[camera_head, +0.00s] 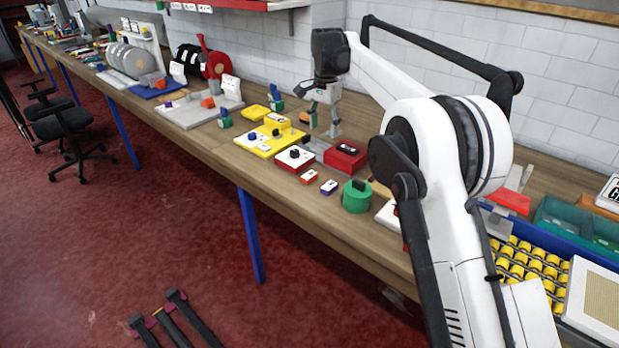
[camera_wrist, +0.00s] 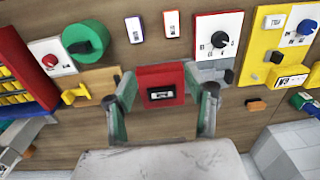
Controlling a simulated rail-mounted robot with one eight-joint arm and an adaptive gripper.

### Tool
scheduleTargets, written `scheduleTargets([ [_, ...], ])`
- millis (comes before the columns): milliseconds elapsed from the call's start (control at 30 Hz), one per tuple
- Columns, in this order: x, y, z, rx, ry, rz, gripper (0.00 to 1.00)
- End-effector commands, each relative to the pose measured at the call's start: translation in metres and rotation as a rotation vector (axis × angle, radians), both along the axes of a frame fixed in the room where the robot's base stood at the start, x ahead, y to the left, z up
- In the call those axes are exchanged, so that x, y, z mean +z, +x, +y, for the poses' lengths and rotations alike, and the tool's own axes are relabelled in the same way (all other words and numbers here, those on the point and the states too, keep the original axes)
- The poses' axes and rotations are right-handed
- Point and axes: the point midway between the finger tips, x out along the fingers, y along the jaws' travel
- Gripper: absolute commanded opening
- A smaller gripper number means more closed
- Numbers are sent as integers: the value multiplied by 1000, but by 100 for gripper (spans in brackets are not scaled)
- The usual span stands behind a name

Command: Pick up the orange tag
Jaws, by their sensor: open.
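The orange tag (camera_head: 309,177), a small flat block with a white label, lies on the wooden bench near its front edge. In the wrist view it shows at the top centre (camera_wrist: 171,23), beyond the fingertips. A similar purple tag (camera_head: 328,187) lies to its right in the head view; the wrist view shows it too (camera_wrist: 134,29). My gripper (camera_head: 322,130) points down above the back part of the bench. Its fingers are apart and empty in the wrist view (camera_wrist: 158,76), and a red block with a dark-framed label (camera_wrist: 161,98) shows between and below them.
A white-topped red box with a black knob (camera_head: 295,158) sits just behind the orange tag. A green cylinder (camera_head: 356,198) stands right of the purple tag. Yellow fixtures (camera_head: 262,144) lie to the left. Bare wood surrounds the two tags at the front edge.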

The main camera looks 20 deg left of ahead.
Motion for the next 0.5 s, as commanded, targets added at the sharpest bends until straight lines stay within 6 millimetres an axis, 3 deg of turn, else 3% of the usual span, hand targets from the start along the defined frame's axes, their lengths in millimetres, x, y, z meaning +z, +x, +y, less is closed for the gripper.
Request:
scheduleTargets([
  [100, -23, 0, 24, -12, -11, 21, 49],
  [200, -36, -1, 36, -22, -18, 33, 49],
  [500, -67, -3, 46, -31, -24, 43, 49],
])
